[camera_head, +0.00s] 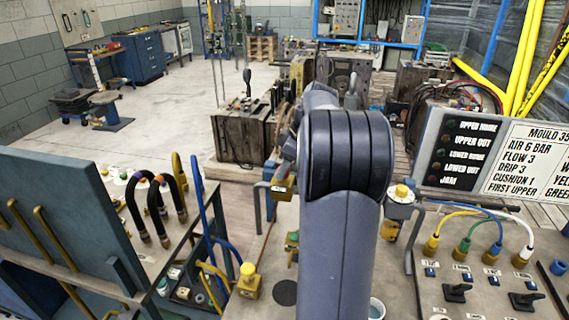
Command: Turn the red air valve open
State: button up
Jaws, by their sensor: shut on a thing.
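My arm stands upright in the middle of the view and covers what lies behind it. My gripper is hidden behind the arm. I cannot make out the red air valve. A small dull-red part shows at the left edge of my arm, above a yellow block (283,187), but I cannot tell what it is. Right of the arm is a round grey fitting with a yellow cap (402,191).
At right is a panel with hoses and black switches (457,292), below a lamp board (466,152) and a white sign (527,165). At left is a bench with black hooked hoses (160,205). Open floor (165,95) lies beyond.

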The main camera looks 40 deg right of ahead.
jog(key=n+g+p, duration=0.1)
jog(key=n, duration=0.1)
jog(key=n+y+p, duration=0.1)
jog(key=n, duration=0.2)
jog(key=shift+w+d+r+g, duration=0.1)
jog(key=shift+w+g, duration=0.05)
jog(key=shift+g, duration=0.25)
jog(key=shift+w+n+g+y+p, duration=0.15)
jog(key=shift+n+g+p, duration=0.3)
jog(key=shift+n, duration=0.65)
jog(key=shift+s+n+g+y+p, duration=0.1)
jog(key=shift+n+g+y+p, duration=0.15)
jog(key=shift+n+p, duration=0.6)
jog(key=shift+n, duration=0.45)
jog(key=o, duration=1)
jog(key=shift+c, duration=0.2)
jog(key=v, duration=1)
jog(key=shift+r, duration=0.3)
jog(key=shift+w+d+f, duration=0.1)
